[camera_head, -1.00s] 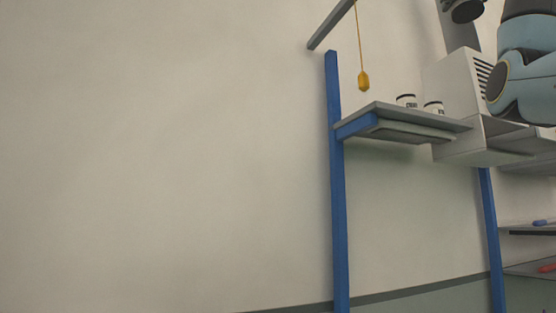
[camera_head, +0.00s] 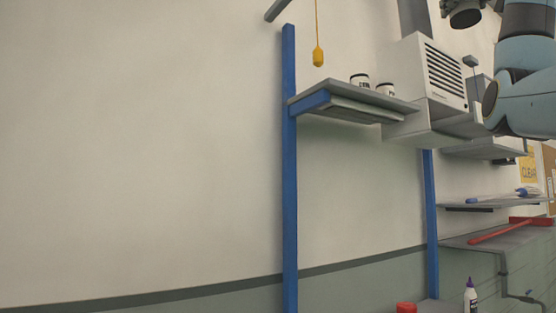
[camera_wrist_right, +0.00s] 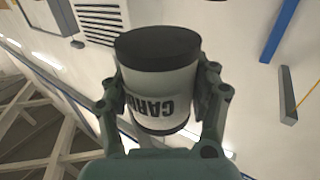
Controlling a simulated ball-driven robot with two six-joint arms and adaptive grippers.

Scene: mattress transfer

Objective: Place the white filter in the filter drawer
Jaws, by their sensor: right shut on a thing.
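In the right wrist view, my right gripper (camera_wrist_right: 163,80) is shut on a white filter canister (camera_wrist_right: 176,90) with black ends. Its dark lettering, upside down, appears to start "CARB". In the head view my right arm comes in at the upper right, and neither the held canister nor the fingertips can be made out there. A pale vented unit (camera_head: 424,62) hangs on the wall, with a box-like part (camera_head: 405,130) sticking out below it. I cannot tell if this part is the filter drawer. My left gripper is not in view.
A grey shelf (camera_head: 330,95) left of the unit bears two white, dark-topped jars (camera_head: 360,80), (camera_head: 385,89). A yellow pull (camera_head: 318,56) hangs above it. Blue posts (camera_head: 290,180) stand below. Lower right shelves (camera_head: 500,234) hold a red tool (camera_head: 500,231). The wall at left is bare.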

